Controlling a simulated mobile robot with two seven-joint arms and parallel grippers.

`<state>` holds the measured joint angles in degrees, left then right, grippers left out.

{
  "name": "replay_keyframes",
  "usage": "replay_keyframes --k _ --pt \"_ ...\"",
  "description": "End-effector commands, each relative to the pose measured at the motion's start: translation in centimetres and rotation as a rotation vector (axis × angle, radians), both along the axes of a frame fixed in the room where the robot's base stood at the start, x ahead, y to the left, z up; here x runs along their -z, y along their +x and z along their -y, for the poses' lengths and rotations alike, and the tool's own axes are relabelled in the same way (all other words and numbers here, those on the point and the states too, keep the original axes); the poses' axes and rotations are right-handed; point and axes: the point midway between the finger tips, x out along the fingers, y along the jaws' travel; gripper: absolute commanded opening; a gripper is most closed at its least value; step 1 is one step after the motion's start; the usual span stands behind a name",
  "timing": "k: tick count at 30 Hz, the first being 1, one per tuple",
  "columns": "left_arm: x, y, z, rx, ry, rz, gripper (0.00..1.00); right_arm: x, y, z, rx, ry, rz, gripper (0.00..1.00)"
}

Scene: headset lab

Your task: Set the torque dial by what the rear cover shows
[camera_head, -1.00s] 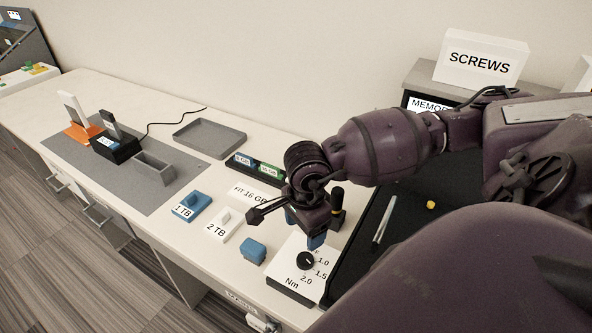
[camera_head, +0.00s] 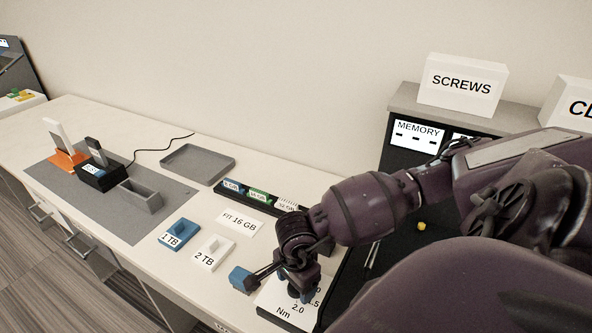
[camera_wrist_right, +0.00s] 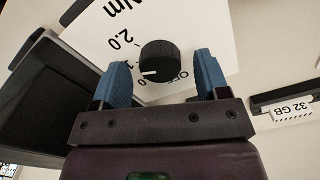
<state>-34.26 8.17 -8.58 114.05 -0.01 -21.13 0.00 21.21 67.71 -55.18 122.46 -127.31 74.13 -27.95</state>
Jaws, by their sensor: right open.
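In the wrist view the white mark points to the lower left, towards a partly covered figure. My right gripper (camera_wrist_right: 163,78) is open, its blue fingers on either side of the knob with gaps showing. In the head view the right gripper (camera_head: 301,291) is over the panel (camera_head: 277,307) and hides the knob. I cannot identify the rear cover. My left gripper is not in view.
A blue block (camera_head: 242,279) lies just left of the gripper. Drives marked 1 TB (camera_head: 178,233) and 2 TB (camera_head: 212,252), a FIT 16 GB card (camera_head: 238,222) and a memory rack (camera_head: 232,199) stand nearby. A grey tray (camera_head: 198,164) is farther back.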

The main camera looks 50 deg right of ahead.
Motion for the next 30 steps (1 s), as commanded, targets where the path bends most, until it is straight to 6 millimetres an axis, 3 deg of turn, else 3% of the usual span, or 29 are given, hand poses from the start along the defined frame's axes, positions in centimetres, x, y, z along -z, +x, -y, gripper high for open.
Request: replay_keyframes --k 12,21,30 --pt "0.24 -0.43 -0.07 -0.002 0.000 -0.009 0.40 0.60 0.01 -0.02 0.000 0.001 0.001 0.67" --pt "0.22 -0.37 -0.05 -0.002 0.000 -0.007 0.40 0.57 0.02 -0.01 0.000 0.000 0.001 0.21" --pt "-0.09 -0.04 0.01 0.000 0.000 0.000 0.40 0.53 0.01 -0.01 0.037 0.000 0.001 0.19"
